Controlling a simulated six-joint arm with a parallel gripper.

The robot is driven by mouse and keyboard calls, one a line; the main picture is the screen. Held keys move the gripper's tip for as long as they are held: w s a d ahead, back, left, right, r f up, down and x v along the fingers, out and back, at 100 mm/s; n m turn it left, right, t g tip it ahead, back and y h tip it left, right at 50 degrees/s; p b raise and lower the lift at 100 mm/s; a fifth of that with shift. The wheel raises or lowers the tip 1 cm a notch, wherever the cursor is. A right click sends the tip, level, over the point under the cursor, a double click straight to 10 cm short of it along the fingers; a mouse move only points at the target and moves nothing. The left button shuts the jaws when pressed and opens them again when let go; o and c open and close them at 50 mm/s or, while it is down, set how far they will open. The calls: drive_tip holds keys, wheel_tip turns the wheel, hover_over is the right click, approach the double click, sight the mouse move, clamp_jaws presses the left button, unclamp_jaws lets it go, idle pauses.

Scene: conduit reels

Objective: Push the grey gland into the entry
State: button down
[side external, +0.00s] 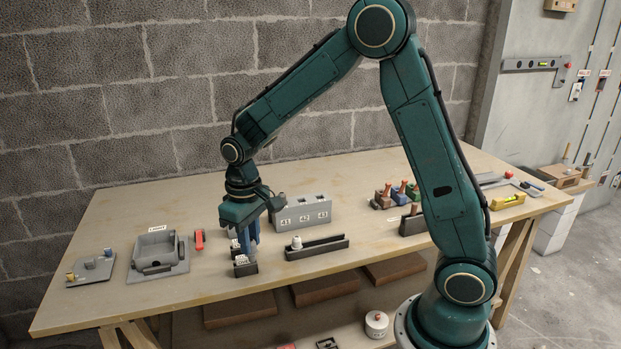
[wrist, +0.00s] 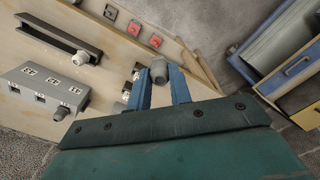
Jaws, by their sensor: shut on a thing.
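A grey gland (wrist: 158,70) sits between the fingertips of my gripper (wrist: 161,80) in the wrist view, and the blue fingers are shut on it. In the side view my gripper (side external: 250,240) points down over the front of the bench, and I cannot make out the gland there. A grey block (side external: 302,214) labelled 41, 42 and 43 stands behind and to the right of my gripper, with square openings. The block also shows at left in the wrist view (wrist: 45,84), where a grey fitting (wrist: 60,113) sticks out of it.
A dark channel (side external: 322,246) with a pale fitting (side external: 297,243) at its left end lies right of my gripper. A small dark holder (side external: 244,268) stands just below the fingers. A grey open box (side external: 157,250) and red piece (side external: 199,239) are at left.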

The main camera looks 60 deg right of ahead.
wheel_tip(320, 180, up, 8)
drive_tip(key=shift+f, duration=0.25)
drive_tip(key=w+d+m, duration=0.2)
drive_tip(key=d+m, duration=0.1)
drive_tip(key=d, duration=1)
drive_tip(key=w+d+m, duration=0.2)
drive_tip(key=d+m, duration=0.2)
drive_tip(key=d, duration=0.9)
drive_tip(key=s+d+m, duration=0.2)
drive_tip(key=s+d, duration=0.2)
drive_tip(key=d, duration=0.7)
drive_tip(key=f, duration=0.5)
drive_tip(key=shift+w+a+f, duration=0.1)
drive_tip(key=shift+w+f, duration=0.1)
drive_tip(key=shift+w, duration=0.1)
drive_tip(key=shift+f, duration=0.15)
drive_tip(key=shift+f, duration=1.8)
drive_tip(key=shift+f, duration=1.8)
